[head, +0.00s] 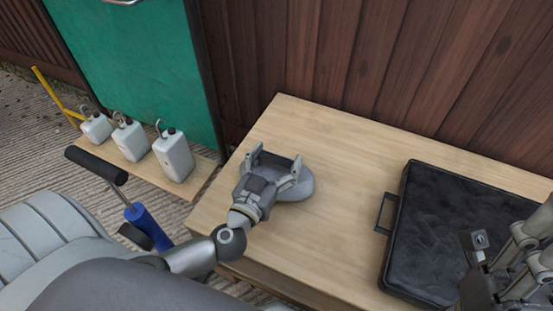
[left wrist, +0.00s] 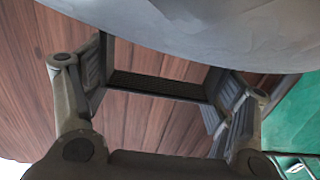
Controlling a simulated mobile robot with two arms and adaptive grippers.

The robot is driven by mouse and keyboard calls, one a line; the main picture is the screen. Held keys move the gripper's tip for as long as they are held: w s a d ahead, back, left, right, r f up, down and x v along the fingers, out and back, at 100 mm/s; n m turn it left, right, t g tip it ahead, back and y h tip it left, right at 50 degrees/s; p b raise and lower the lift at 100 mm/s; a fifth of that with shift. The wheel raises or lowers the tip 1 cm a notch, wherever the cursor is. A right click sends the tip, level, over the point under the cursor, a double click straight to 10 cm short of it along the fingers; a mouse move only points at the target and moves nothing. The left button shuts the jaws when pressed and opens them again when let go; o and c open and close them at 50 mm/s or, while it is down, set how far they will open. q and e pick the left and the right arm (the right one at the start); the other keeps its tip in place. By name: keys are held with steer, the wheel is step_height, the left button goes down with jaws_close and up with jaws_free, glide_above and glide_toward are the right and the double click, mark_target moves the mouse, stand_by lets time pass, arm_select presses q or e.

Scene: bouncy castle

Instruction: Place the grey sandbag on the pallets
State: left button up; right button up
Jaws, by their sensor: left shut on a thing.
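The grey sandbag (head: 302,186) is a smooth rounded grey shape by the left part of the wooden table top, partly hidden by my left gripper (head: 277,170). In the left wrist view the sandbag (left wrist: 220,30) fills the top of the picture, close beyond the fingers, and a dark strap (left wrist: 158,86) spans between them. My left gripper (left wrist: 158,100) is shut on the sandbag, seemingly at this strap. I cannot tell if the bag touches the table. My right gripper (head: 500,262) is partly in view at the lower right, its jaws unclear. I cannot make out any pallets.
The wooden table (head: 345,215) has free room in its middle. A black case (head: 440,225) lies on its right side. Several white canisters (head: 173,156) stand on a low board at left. A green panel (head: 140,60) and plank wall (head: 390,60) stand behind.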

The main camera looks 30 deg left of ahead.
arm_select(q)
steer(key=shift+r, duration=0.1)
steer(key=o, duration=2.1)
steer(key=shift+f, duration=0.2)
